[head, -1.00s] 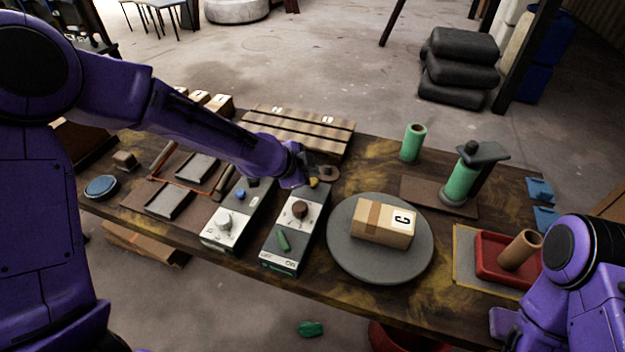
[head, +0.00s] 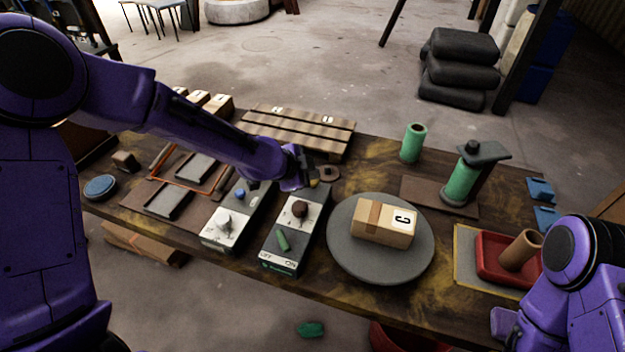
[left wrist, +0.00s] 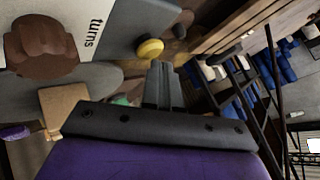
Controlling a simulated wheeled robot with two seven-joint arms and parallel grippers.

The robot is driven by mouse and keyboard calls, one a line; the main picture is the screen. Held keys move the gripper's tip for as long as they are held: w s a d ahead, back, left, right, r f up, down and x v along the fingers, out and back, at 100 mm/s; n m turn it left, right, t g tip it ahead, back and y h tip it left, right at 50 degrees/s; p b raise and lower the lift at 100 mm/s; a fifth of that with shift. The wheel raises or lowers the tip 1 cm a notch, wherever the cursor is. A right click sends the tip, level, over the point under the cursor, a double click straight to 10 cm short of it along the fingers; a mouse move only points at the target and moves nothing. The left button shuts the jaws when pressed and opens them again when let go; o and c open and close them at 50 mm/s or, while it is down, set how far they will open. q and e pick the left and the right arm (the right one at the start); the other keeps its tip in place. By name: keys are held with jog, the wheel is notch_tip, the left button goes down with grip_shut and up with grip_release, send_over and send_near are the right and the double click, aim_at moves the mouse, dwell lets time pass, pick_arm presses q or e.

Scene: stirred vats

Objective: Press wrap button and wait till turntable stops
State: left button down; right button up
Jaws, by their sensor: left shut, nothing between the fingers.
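In the left wrist view the yellow button (left wrist: 149,48) sits just beyond the fingertips, near the "turns" label. My left gripper (left wrist: 163,66) is shut and empty. Its tips are close to the button; I cannot tell if they touch. The round grey turntable (head: 345,258) carries a taped carton (head: 375,225) marked C. My right arm shows at the lower right, its gripper out of view.
A second control box (head: 225,222) with a blue button stands to the left. Slatted wood (head: 295,128) lies behind. A green roll (head: 413,143) and a green roll on a stand (head: 460,183) stand back right. A red tray (head: 492,268) holds a cardboard tube (head: 520,250).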

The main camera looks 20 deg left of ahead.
pick_arm(q)
jog(key=shift+f+b, duration=0.35)
jog(key=shift+f, duration=0.2)
dwell(0.4)
jog(key=shift+r+p, duration=1.05)
